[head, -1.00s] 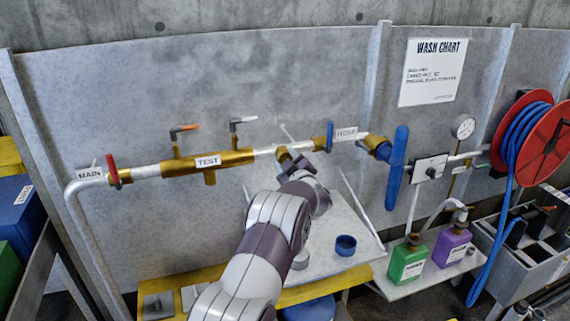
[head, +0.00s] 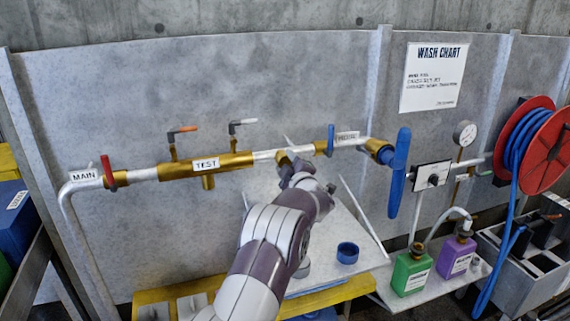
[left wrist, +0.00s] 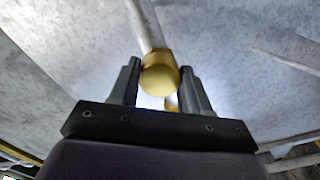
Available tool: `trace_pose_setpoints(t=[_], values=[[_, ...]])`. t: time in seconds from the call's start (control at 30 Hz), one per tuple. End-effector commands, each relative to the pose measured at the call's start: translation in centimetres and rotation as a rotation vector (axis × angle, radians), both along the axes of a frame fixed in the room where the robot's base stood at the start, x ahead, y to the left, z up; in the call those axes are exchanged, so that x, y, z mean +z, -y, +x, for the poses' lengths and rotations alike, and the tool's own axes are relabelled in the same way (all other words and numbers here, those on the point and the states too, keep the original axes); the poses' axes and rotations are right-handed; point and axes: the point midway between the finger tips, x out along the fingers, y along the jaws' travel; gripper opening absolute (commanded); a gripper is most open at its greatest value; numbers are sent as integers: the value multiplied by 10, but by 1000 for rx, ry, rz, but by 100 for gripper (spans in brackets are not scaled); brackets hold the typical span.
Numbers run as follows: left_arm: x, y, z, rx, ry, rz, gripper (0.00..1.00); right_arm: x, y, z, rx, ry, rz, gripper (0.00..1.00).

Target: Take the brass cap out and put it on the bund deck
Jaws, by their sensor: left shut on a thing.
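The brass cap (left wrist: 160,79) shows end-on in the left wrist view, at the end of a pale pipe or rod. My left gripper (left wrist: 161,68) has one dark finger on each side of it and is shut on it. In the head view my left gripper (head: 287,168) is at the pipe line, just left of the blue lever near the HOSE label; the wrist hides most of the cap there. The pale deck (head: 325,270) below the pipe, seemingly the bund deck, is partly hidden by my left arm. My right gripper is out of view.
A blue ring-shaped cap (head: 347,252) stands on the deck, with a small grey piece (head: 302,268) near my arm. Green (head: 411,270) and purple (head: 457,256) bottles stand to the right. A long blue handle (head: 398,172) hangs right of the gripper. Bare deck shows around the blue cap.

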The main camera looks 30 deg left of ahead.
Motion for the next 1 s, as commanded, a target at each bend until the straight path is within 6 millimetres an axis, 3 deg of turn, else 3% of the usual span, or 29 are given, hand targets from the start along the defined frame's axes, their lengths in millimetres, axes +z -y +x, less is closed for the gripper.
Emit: trace_pose_setpoints(t=[0.03, 0.6, 1.0], values=[[-3, 0, 0, 1, 22, -13, 11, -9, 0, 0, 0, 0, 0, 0], [-2, 0, 0, 1, 270, -224, 11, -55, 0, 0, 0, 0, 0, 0], [2, 0, 0, 1, 318, -268, 11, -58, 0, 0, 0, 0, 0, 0]])
